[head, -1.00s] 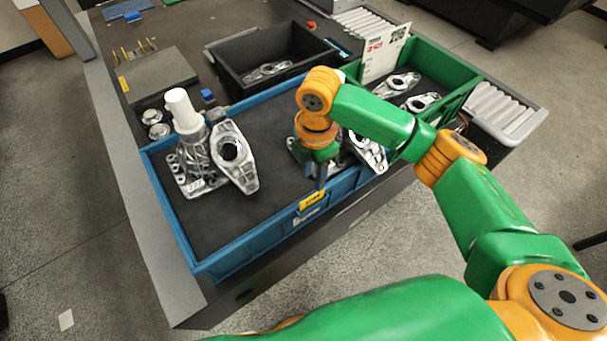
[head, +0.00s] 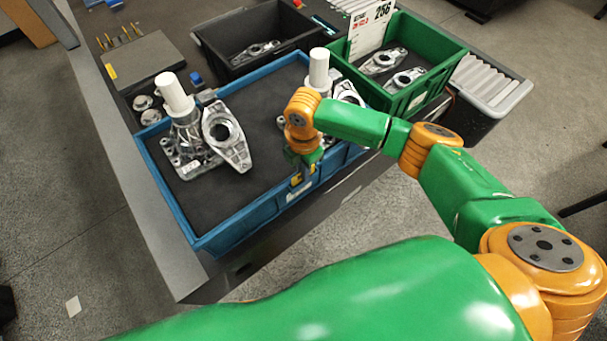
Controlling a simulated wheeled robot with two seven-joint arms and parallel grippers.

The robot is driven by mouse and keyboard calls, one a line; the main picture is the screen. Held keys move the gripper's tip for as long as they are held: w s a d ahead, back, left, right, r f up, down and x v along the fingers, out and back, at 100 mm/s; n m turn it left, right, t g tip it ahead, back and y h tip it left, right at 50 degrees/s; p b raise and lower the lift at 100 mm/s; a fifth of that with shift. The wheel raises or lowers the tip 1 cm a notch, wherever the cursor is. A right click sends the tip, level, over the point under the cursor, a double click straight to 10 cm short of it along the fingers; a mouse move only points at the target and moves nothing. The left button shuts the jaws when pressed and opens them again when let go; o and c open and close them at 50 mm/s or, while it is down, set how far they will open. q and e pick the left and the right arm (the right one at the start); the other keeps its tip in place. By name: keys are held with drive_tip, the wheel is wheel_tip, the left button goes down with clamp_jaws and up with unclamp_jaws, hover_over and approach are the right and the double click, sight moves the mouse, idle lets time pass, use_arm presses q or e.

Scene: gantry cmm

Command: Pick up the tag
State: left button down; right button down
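A small yellow tag (head: 297,181) is on the front wall of the blue tray (head: 225,232), towards its right part, above a pale label. My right gripper (head: 300,180) points down at this wall, right at the tag. Its fingers cover part of the tag, and yellow shows beside and between them. I cannot tell whether the fingers are apart or pressed on the tag. My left gripper is not in view.
Metal castings with white-topped posts stand in the blue tray at left (head: 190,140) and back right (head: 319,72). A green bin (head: 430,95) with castings and a white sign (head: 371,30) stands at right, a black bin (head: 215,60) behind. The tray's middle is clear.

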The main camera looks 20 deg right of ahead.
drive_tip(key=shift+w, duration=0.15)
drive_tip(key=shift+r, duration=0.35)
drive_tip(key=r, duration=0.2)
drive_tip(key=shift+w+a+r, duration=0.1)
drive_tip(key=shift+a+r, duration=0.1)
drive_tip(key=shift+r, duration=0.2)
drive_tip(key=w+a+r+b, duration=0.4)
drive_tip(key=a+r, duration=0.5)
drive_tip(key=a, duration=0.3)
drive_tip(key=shift+a+r, duration=0.35)
drive_tip(key=shift+a, duration=0.05)
wheel_tip(320, 180, up, 4)
drive_tip(key=p, duration=0.6)
drive_tip(key=shift+w+r, duration=0.1)
drive_tip(key=shift+r, duration=0.05)
